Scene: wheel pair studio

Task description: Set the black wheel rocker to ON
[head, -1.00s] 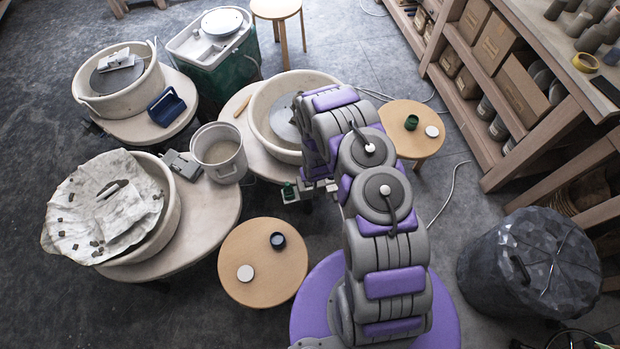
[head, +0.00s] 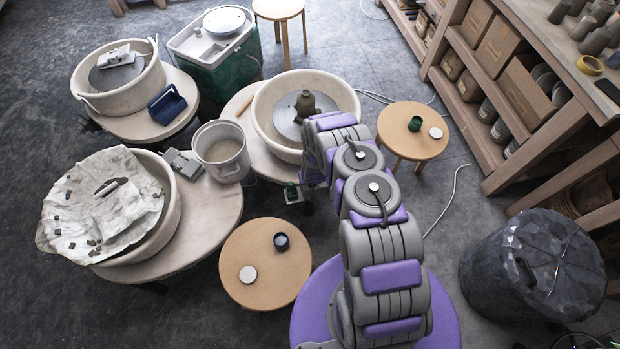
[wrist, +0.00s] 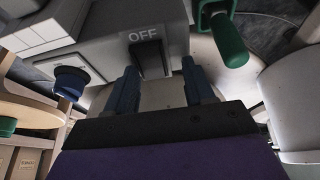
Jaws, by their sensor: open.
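The black rocker (wrist: 151,62) sits in the face of a grey control box (wrist: 85,25) in the wrist view, with the word OFF printed just above it. Which way the rocker is tipped I cannot tell. My gripper (wrist: 160,70) is open and empty, its two dark fingers apart, one to each side of the rocker's lower end. Whether they touch it is unclear.
A green-handled lever (wrist: 229,40) is close right of the fingers, and a blue knob (wrist: 70,82) is to the left. A grey bucket (head: 221,150) stands left of my arm. Round stools (head: 265,285) (head: 390,125) flank it. Open floor lies right, before the dark drum (head: 535,270).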

